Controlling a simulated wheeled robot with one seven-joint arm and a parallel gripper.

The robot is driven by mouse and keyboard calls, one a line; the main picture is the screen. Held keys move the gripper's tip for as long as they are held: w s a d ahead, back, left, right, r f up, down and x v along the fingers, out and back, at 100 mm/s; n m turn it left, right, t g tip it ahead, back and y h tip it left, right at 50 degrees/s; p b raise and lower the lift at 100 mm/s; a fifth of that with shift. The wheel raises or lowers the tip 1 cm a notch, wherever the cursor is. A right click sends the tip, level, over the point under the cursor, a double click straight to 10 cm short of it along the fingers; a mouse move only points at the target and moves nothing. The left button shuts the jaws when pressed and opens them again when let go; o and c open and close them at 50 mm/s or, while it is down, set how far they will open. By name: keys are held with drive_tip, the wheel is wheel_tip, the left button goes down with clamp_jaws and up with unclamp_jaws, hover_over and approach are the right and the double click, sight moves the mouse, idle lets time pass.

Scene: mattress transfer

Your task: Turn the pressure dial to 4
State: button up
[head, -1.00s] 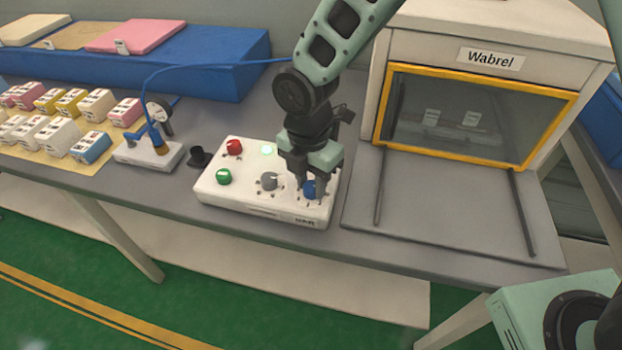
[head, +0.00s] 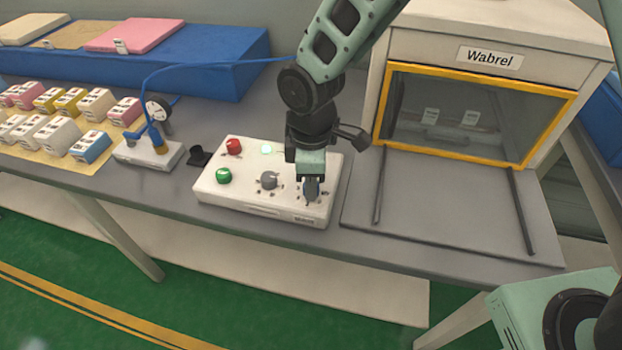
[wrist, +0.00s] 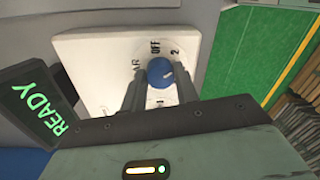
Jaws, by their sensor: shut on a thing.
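The pressure dial is a round blue knob (wrist: 160,72) at the right end of the white control box (head: 235,195). In the head view the blue knob (head: 309,192) is partly hidden by my gripper (head: 311,190). In the wrist view my gripper (wrist: 158,85) has one finger on each side of the knob, shut on it. Print reading "OFF", "2" and part of a word ending in "AR" shows around the knob. The knob has a small pale mark on its right part.
The box also carries a red knob (head: 234,146), a green knob (head: 223,176), a grey knob (head: 269,180) and a lit pale-green lamp (head: 266,149). A gauge (head: 158,108) on a white block stands left. The Wabrel cabinet (head: 490,60) stands right.

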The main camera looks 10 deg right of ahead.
drive_tip(key=m, duration=0.4)
drive_tip(key=shift+m, duration=0.3)
drive_tip(key=m, duration=0.3)
drive_tip(key=shift+m, duration=0.4)
drive_tip(key=m, duration=0.4)
drive_tip(key=shift+m+p, duration=0.7)
drive_tip(key=shift+m, duration=1.4)
drive_tip(key=shift+y, duration=0.3)
drive_tip(key=o, duration=1)
drive_tip(key=r, duration=0.5)
drive_tip(key=r+b, duration=0.1)
drive_tip(key=r, duration=1.1)
drive_tip(key=shift+d+r, duration=0.25)
drive_tip(key=shift+d, duration=0.15)
